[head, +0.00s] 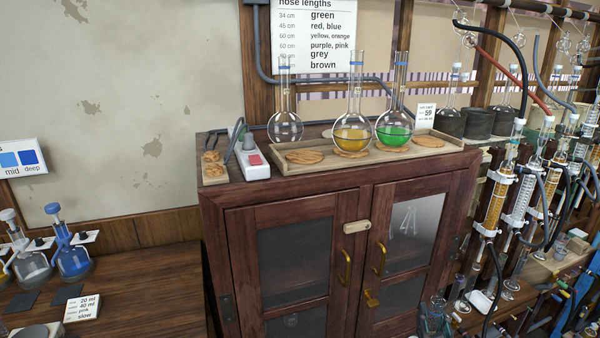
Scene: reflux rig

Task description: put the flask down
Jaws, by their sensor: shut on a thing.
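My gripper is not in view, so what it holds does not show. Three long-necked round flasks show on or over the cabinet top: a clear, empty-looking flask (285,126), a flask with yellow liquid (352,139) and a flask with green liquid (394,132). The yellow and green flasks sit upright on cork rings in a shallow wooden tray (350,163). A bare cork ring (305,157) lies at the tray's left, another (427,141) at its right. The clear flask is upright near the tray's back left; I cannot tell what supports it.
The dark wooden cabinet (340,195) has closed doors. A white switch box (252,165) stands left of the tray. Stoppered flasks with grey (33,265) and blue (73,262) contents are at the lower left. Glass columns and hoses (497,195) crowd the right.

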